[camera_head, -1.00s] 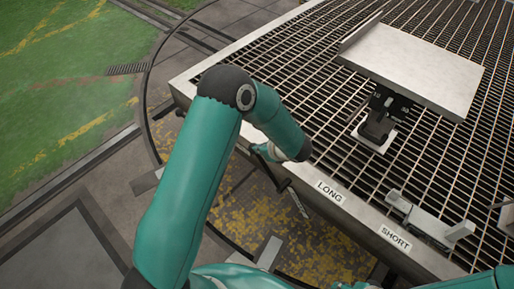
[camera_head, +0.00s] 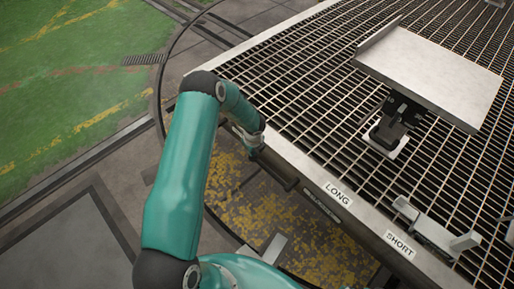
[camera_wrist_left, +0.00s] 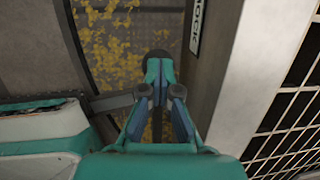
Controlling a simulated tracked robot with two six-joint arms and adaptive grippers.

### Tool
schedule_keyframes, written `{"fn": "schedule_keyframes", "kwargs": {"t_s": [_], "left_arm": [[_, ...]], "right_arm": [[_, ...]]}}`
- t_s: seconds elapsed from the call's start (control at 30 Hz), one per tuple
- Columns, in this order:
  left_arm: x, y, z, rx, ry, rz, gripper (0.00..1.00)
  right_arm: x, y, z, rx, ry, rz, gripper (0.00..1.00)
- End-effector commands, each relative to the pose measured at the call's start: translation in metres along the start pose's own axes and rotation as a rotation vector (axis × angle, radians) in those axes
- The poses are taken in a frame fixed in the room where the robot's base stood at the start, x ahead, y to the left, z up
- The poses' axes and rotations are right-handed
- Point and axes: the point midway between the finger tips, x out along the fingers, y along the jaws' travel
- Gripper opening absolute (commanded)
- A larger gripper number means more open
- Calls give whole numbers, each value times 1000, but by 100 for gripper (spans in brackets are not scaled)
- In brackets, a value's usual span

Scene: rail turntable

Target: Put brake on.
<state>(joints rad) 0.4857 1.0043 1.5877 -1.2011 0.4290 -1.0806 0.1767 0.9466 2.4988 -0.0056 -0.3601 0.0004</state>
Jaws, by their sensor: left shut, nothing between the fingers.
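A dark lever or bar (camera_head: 277,171) shows beside the outer side wall of the turntable deck; I cannot tell for sure that it is the brake. My left gripper (camera_head: 254,146) is at the deck's edge, by the lever's far end, small and partly hidden by my arm. In the left wrist view my left gripper (camera_wrist_left: 158,66) is shut and empty, with a dark rounded part (camera_wrist_left: 157,54) right behind its fingertips. I cannot tell whether they touch. A white label (camera_wrist_left: 197,24), seemingly ending in "OCK", is on the wall beside it. My right gripper is out of view.
The grated deck (camera_head: 310,75) has a pale metal rim. Signs LONG (camera_head: 338,194) and SHORT (camera_head: 400,246) lie on the rim. A tilted plate (camera_head: 430,75) stands on a post above the grating. Yellow-flecked floor (camera_head: 240,205) lies below the edge.

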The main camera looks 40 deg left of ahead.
Motion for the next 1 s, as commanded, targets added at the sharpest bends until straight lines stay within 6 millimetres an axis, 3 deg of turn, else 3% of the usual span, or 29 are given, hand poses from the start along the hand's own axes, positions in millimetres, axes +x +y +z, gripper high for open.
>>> {"fn": "schedule_keyframes", "kwargs": {"t_s": [0.1,0.33,1.0], "left_arm": [[18,4,1,-2,-1,1,0],[31,6,1,-2,-2,1,0],[33,8,3,-2,-2,1,0]], "right_arm": [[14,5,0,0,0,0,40],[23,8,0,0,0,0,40],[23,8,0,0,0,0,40]]}}
